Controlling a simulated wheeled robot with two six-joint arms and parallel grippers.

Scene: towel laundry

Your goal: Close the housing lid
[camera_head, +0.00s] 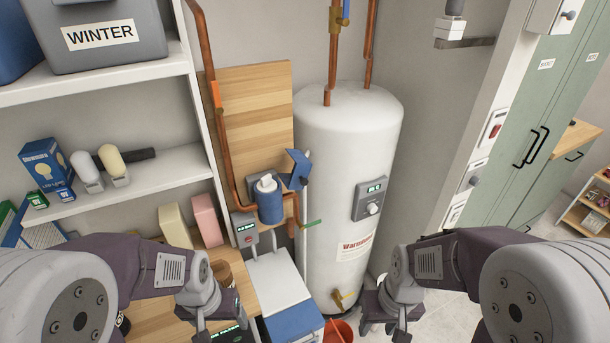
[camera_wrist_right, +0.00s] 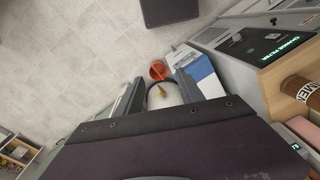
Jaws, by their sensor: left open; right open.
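The blue filter housing (camera_head: 270,206) is mounted on the wooden wall board, with a white cartridge (camera_head: 267,182) showing in its open top. Its blue lid (camera_head: 296,168) stands swung open at the housing's right side, beside the white tank. My left gripper (camera_head: 216,335) is low at the bottom edge, below and left of the housing, and only partly in view. My right gripper (camera_head: 384,325) is low in front of the tank, to the right of the housing and apart from the lid. In the right wrist view its two fingers (camera_wrist_right: 160,88) are spread with nothing held between them.
The white water tank (camera_head: 348,150) stands right of the housing. Copper pipes (camera_head: 222,130) run down its left. A white and blue box (camera_head: 280,290) and an orange bucket (camera_head: 338,331) are below. Shelves (camera_head: 130,185) stand at left. The floor at right is mostly clear.

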